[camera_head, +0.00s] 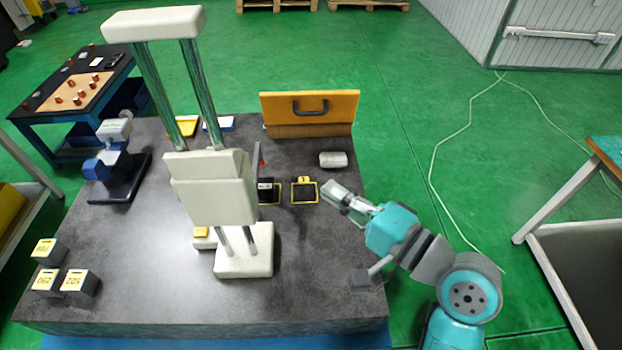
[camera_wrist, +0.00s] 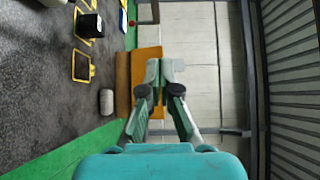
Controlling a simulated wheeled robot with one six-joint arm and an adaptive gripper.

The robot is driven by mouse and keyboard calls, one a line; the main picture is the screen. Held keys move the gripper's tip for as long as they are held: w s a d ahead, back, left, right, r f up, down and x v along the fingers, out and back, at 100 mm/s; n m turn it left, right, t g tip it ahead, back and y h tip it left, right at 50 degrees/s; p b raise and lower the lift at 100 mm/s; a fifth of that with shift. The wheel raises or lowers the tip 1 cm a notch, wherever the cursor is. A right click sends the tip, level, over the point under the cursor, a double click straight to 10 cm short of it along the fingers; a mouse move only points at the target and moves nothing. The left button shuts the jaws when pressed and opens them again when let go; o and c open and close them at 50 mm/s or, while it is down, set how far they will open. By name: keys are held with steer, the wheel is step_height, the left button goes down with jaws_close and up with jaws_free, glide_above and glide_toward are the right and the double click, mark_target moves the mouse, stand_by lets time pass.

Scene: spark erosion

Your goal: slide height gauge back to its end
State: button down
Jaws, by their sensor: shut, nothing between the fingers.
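The height gauge (camera_head: 210,188) looks to be the tall cream stand on the dark bench. It has a cream base (camera_head: 245,262), two bright columns, a cream carriage and a cream top block (camera_head: 155,24). I cannot make out the gauge in the wrist view.
An orange case (camera_head: 310,112) stands at the bench's back edge. A grey rounded block (camera_head: 333,159) and a yellow-framed square (camera_head: 304,191) lie near my gripper. Numbered blocks (camera_head: 78,284) sit front left; a blue-and-grey device (camera_head: 117,165) stands back left. The bench front (camera_head: 170,310) is clear.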

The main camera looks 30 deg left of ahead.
glide_toward(259, 158)
steer(key=w+a, duration=0.3)
steer(key=shift+s+a+r, duration=0.1)
steer(key=shift+s+a, duration=0.5)
steer(key=shift+a, duration=0.25)
steer(key=shift+s+a, duration=0.35)
steer(key=shift+a, duration=0.25)
steer(key=s+a, duration=0.8)
steer(key=a, duration=0.6)
steer(key=shift+s, duration=0.35)
steer(key=shift+a, duration=0.1)
steer(key=shift+w, duration=0.1)
